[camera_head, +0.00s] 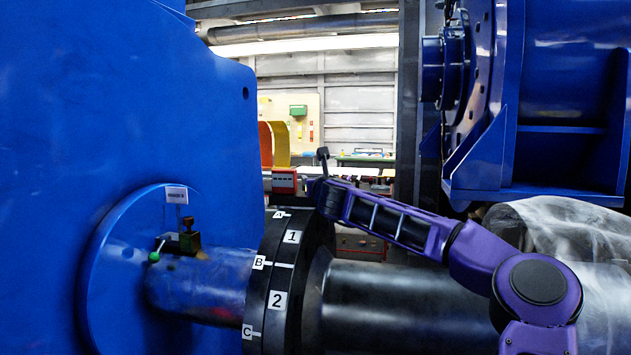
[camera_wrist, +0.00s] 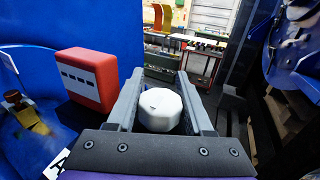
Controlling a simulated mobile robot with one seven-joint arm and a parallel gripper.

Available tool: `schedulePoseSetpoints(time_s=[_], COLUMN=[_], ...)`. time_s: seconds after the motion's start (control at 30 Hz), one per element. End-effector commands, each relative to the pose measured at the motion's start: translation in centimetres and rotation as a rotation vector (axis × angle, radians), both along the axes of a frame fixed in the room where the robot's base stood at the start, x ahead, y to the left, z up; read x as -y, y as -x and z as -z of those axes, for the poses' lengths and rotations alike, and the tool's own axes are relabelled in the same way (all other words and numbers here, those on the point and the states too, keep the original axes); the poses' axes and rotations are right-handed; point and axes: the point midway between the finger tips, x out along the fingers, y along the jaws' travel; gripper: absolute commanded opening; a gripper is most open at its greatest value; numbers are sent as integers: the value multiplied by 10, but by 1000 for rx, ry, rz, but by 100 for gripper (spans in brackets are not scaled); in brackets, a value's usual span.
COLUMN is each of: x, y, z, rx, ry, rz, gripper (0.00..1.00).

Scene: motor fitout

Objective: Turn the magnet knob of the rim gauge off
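A white faceted knob (camera_wrist: 160,110) with a small dark mark on its face lies between the two grey fingers of my gripper (camera_wrist: 161,74) in the wrist view. Its sides meet the fingers in the picture, but I cannot tell whether they press on it. In the head view my gripper (camera_head: 322,184) is at the top of the black flange (camera_head: 262,305), and the knob cannot be made out there.
A red box (camera_wrist: 90,78) with a pale label strip is just left of the fingers; it also shows in the head view (camera_head: 284,181). A small device with a green ball (camera_head: 154,257) sits by the shaft. A large blue housing (camera_head: 120,110) fills the left.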

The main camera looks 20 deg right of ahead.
Motion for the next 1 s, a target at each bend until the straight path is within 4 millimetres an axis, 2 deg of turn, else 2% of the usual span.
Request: schedulePoseSetpoints(time_s=[0.33,0.47,0.57,1.0], x=[0,0,-2,-14], y=[1,9,23,112], z=[0,0,1,1], rx=[0,1,1,-1], ry=[1,1,3,4], rz=[1,3,3,4], gripper=[61,61,61,61])
